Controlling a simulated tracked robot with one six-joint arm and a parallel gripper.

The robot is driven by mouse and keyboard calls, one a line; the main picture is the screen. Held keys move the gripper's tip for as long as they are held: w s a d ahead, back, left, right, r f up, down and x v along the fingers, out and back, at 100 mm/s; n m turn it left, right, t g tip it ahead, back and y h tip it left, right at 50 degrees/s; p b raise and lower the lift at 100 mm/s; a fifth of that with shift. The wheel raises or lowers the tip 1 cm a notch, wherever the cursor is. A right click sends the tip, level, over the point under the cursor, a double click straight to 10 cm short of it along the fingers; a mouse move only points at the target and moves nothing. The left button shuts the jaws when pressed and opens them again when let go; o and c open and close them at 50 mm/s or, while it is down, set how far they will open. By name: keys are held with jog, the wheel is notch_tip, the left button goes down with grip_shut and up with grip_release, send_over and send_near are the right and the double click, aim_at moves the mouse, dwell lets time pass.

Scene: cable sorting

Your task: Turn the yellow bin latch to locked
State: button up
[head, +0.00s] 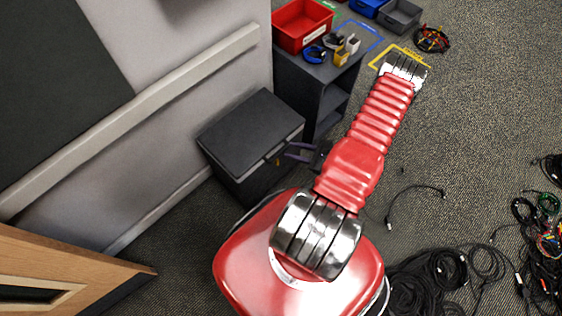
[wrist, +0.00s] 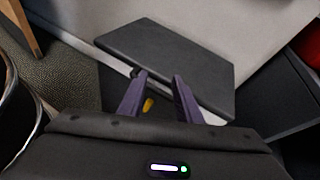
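The bin (head: 225,178) is a dark box with a closed black lid (head: 250,128), standing against the wall. Its lid also shows in the wrist view (wrist: 175,60). The small yellow latch (head: 277,161) is on the bin's front, just under the lid edge. In the wrist view the latch (wrist: 148,104) lies between my purple fingers, nearer the left one. My gripper (head: 289,150) is at the bin's front; its fingers (wrist: 158,76) are apart with nothing held. I cannot tell whether the fingers touch the bin, or which way the latch is turned.
A dark shelf unit (head: 308,95) stands right beside the bin, with a red tray (head: 300,24) and small items on top. Black cables (head: 430,280) lie on the carpet at lower right. A wooden piece (head: 70,270) is at lower left.

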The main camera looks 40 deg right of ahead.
aim_at(277, 162)
jog(key=s+a+f+m+h, duration=0.1)
jog(key=s+f+m+h, duration=0.3)
jog(key=f, duration=0.7)
jog(key=shift+s+a+m+t, duration=0.4)
jog(key=shift+s+m, duration=0.4)
jog(key=shift+s, duration=0.45)
jog(key=shift+w, duration=0.1)
jog(key=x, duration=1.3)
jog(key=shift+w+f, duration=0.25)
jog(key=shift+c, duration=0.4)
grip_shut()
jog(key=shift+d, duration=0.15)
